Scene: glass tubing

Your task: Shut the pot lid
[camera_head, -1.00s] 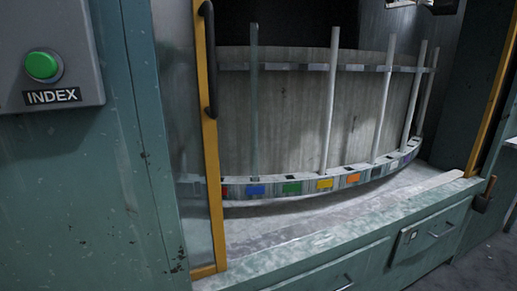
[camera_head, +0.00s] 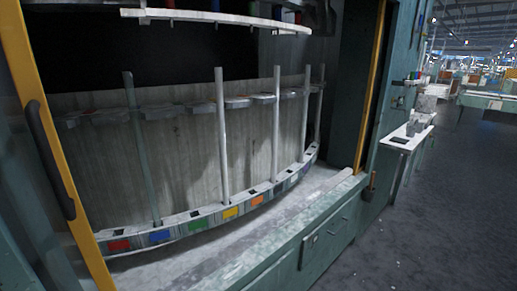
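No pot or pot lid can be made out in the head view. Neither of my grippers nor my arms is in view. A large teal machine fills the left and middle, with a curved rack (camera_head: 190,221) inside it.
A yellow-edged door with a dark handle (camera_head: 48,160) is at the left. A side shelf (camera_head: 407,135) with small items stands at the right. The grey floor (camera_head: 430,220) at the right is open.

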